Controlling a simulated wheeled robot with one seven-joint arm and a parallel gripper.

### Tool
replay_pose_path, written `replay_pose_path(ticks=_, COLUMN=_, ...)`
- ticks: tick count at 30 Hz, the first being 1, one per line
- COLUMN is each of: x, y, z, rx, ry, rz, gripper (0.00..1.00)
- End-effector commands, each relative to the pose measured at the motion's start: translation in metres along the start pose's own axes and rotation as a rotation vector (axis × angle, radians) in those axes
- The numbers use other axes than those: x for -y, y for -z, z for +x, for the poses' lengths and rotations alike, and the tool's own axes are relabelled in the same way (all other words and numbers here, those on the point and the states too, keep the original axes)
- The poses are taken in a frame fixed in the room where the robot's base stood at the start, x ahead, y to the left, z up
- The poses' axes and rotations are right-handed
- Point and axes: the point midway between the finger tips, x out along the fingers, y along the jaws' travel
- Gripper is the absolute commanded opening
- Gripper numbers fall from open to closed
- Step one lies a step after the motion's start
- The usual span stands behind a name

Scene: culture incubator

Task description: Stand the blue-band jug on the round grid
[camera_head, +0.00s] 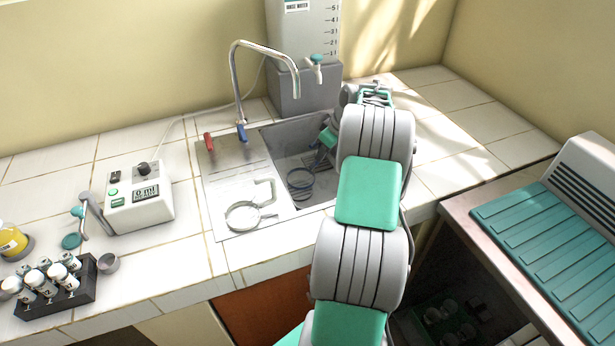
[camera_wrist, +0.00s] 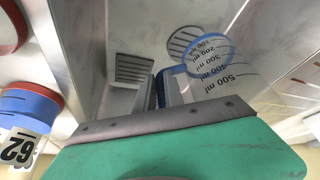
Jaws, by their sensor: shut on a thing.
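The blue-band jug (camera_wrist: 208,65) is clear, with black millilitre marks that read upside down in the wrist view. My gripper (camera_wrist: 168,90) is shut on its blue-edged side. In the head view my gripper (camera_head: 329,138) is at the sink, mostly hidden behind my arm. Dark curved rims in the sink (camera_head: 301,183) look like the jug.
A square slotted grid (camera_wrist: 133,68) lies beside the round one. The tall tap (camera_head: 238,85) rises behind the sink. A grey control box (camera_head: 138,197) and a vial rack (camera_head: 55,290) stand to the left. A water tank (camera_head: 305,45) stands at the back.

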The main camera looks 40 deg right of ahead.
Motion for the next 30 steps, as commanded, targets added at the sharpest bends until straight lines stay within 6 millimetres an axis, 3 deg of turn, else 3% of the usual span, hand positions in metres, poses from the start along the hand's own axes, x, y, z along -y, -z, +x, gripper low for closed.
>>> replay_pose_path(ticks=11, x=0.0, y=-0.026, z=0.062, rx=0.0, ry=0.001, rz=0.0, gripper=0.0)
replay_pose_path(ticks=21, x=0.001, y=-0.028, z=0.07, rx=-0.001, ry=0.0, rz=-0.003, gripper=0.0)
replay_pose_path(ticks=22, x=0.001, y=-0.028, z=0.07, rx=-0.001, ry=0.0, rz=-0.003, gripper=0.14)
replay_pose_path(ticks=30, x=0.001, y=-0.027, z=0.068, rx=0.0, ry=0.0, rz=-0.002, gripper=0.35)
